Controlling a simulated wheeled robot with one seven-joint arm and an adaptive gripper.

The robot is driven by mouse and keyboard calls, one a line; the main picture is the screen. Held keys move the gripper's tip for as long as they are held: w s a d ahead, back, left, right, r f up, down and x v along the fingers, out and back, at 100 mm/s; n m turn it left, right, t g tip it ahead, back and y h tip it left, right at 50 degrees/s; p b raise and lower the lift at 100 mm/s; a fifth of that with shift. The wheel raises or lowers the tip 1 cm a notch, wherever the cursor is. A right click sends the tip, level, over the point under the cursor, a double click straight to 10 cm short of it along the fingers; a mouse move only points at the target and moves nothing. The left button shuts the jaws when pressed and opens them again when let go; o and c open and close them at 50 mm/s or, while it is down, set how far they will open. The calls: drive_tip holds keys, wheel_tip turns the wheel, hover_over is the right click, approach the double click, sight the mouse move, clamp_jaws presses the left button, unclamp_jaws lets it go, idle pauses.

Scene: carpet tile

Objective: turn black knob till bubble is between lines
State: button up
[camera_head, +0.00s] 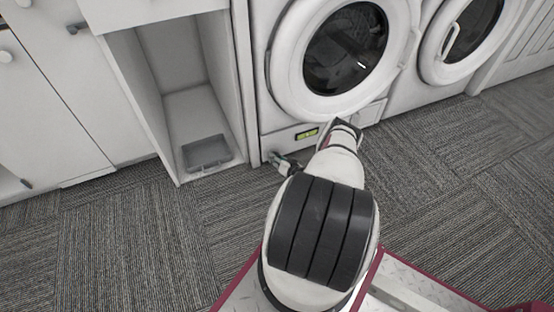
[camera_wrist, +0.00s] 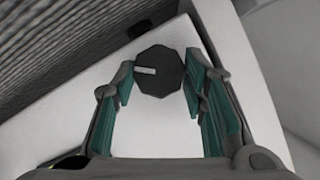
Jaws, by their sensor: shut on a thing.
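The black knob (camera_wrist: 158,72) is eight-sided with a pale mark on its face. In the wrist view it sits between the two green-padded fingers of my gripper (camera_wrist: 160,66), which is shut on it. In the head view my gripper (camera_head: 278,161) is low at the front left corner of the washing machine, and I cannot make out the knob there. The level (camera_head: 306,133) is a small yellow-green vial on the machine's lower front panel. Its bubble and lines are too small to read.
The washing machine (camera_head: 277,121) stands beside an open white cabinet (camera_head: 174,172) holding a grey tray (camera_head: 206,152). A second machine (camera_head: 420,87) stands to the right. Grey carpet tile (camera_head: 130,245) in front is clear.

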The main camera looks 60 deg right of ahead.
drive_tip(key=shift+d+m+t+y, duration=0.1)
drive_tip(key=shift+m+t+y, duration=0.4)
drive_tip(key=shift+m, duration=0.4)
drive_tip(key=o, duration=1.2)
drive_tip(key=shift+c, duration=0.2)
drive_tip(key=shift+s, duration=0.15)
drive_tip(key=v, duration=1.2)
